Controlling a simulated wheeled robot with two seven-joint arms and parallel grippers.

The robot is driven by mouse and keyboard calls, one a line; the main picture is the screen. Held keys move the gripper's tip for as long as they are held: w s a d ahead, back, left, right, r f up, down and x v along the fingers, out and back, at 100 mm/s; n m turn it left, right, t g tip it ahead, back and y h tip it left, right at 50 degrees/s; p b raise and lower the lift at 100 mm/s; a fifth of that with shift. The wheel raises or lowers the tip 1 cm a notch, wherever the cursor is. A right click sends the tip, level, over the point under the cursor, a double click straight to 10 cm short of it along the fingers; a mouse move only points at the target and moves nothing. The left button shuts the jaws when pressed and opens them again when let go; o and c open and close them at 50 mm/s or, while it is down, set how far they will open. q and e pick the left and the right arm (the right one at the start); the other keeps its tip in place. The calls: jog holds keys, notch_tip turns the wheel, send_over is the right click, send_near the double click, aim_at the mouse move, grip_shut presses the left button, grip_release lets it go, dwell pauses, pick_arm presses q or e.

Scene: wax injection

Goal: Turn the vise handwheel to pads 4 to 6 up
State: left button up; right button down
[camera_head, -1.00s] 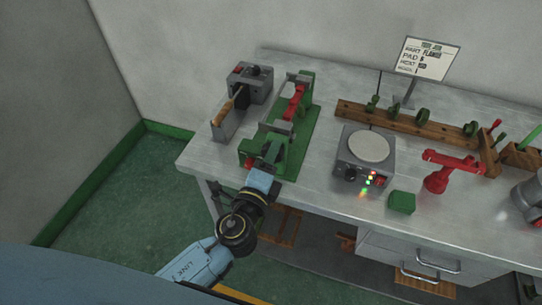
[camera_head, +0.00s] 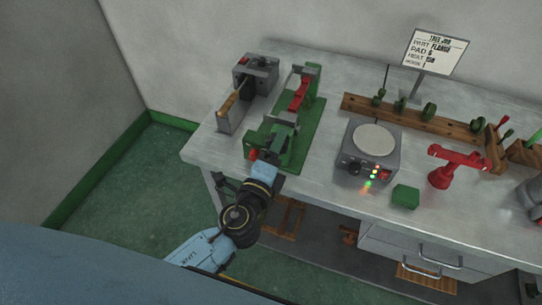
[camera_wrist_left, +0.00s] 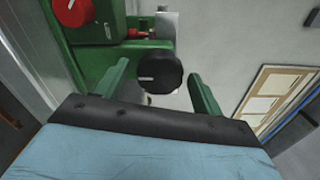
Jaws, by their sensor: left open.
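The green vise (camera_head: 307,130) stands near the bench's left end, with a red bar (camera_head: 300,92) across it and a red knob (camera_head: 253,154) at its front. The red knob also shows in the left wrist view (camera_wrist_left: 73,10). There, a round black handwheel (camera_wrist_left: 160,74) with a white mark faces me. My left gripper (camera_wrist_left: 158,88) is open, its green fingers on either side of the handwheel, with visible gaps. In the head view my left gripper (camera_head: 272,158) is at the vise's front end, its fingers hard to make out. My right gripper is not in view.
A grey unit with a wooden-handled tool (camera_head: 230,103) stands left of the vise. A grey hotplate (camera_head: 368,152), green block (camera_head: 405,196) and red stand (camera_head: 441,178) are to the right. A sign (camera_head: 436,52) and wooden rack (camera_head: 400,118) are behind. Drawers (camera_head: 410,245) are below.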

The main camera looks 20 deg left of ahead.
pick_arm(q)
jog(key=s+b, duration=0.3)
jog(key=s, duration=1)
jog(key=shift+s+a, duration=0.15)
jog(key=shift+a, duration=0.05)
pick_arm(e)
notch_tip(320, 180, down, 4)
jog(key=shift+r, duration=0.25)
pick_arm(q)
jog(key=s+a+f+n+g, duration=0.2)
jog(key=f+g, duration=0.1)
jog(key=f, duration=0.8)
jog(key=s+a+f+n+g, duration=0.1)
jog(key=f+n+g, duration=0.15)
jog(key=f, duration=0.75)
jog(key=s+a+f+n+g, duration=0.2)
jog(key=f+g, duration=0.2)
jog(key=f, duration=0.7)
jog(key=s+a+f+n+g, duration=0.3)
jog(key=s+f+n, duration=0.3)
jog(key=s+f, duration=0.3)
jog(key=s+a+f+n+g, duration=0.3)
jog(key=s+f+n, duration=0.3)
jog(key=s+f, duration=0.3)
jog(key=s+g, duration=0.1)
jog(key=s, duration=0.3)
jog(key=shift+s+a+f+y, duration=0.15)
jog(key=shift+s+y, duration=0.1)
jog(key=shift+y, duration=0.05)
